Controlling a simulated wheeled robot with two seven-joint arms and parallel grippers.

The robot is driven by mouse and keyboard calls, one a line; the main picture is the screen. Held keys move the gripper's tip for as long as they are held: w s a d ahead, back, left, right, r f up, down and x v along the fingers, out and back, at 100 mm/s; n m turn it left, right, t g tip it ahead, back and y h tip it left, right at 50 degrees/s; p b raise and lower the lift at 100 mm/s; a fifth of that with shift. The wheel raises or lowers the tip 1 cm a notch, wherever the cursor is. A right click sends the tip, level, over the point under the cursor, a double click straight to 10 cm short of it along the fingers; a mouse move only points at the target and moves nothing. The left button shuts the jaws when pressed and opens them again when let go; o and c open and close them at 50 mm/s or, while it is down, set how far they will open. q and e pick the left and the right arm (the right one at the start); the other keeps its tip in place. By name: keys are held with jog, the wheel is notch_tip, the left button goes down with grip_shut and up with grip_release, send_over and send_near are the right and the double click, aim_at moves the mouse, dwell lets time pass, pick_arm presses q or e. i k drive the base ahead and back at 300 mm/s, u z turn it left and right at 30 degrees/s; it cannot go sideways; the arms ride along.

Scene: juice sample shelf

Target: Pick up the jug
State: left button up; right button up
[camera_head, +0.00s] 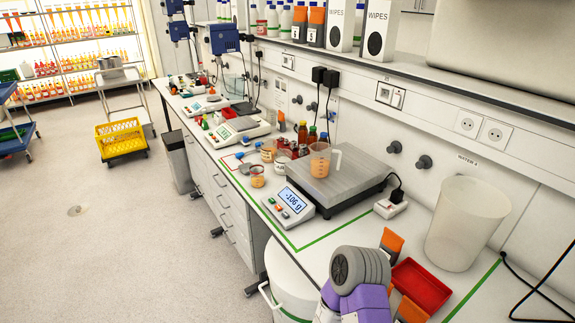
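The jug (320,161) is clear, with orange juice in its lower part and a handle on its right side. It appears to stand upright on the grey platform of the scale (352,184), near the back left. The scale's display (291,199) seems to read -106 g. My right gripper (401,275) is at the lower right, well in front of and to the right of the jug. Its two orange fingertips are apart, with no grip on the jug. My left gripper is not in view.
A red tray (421,286) lies beside my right gripper's fingers. A large translucent bucket (468,225) stands at the right. Small beakers (257,177) and several bottles (302,131) are close to the jug's left and back. A power socket block (391,208) is right of the scale.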

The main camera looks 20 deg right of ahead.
aim_at(321, 153)
jog(key=u, duration=0.9)
jog(key=i, duration=2.35)
jog(key=z, duration=2.95)
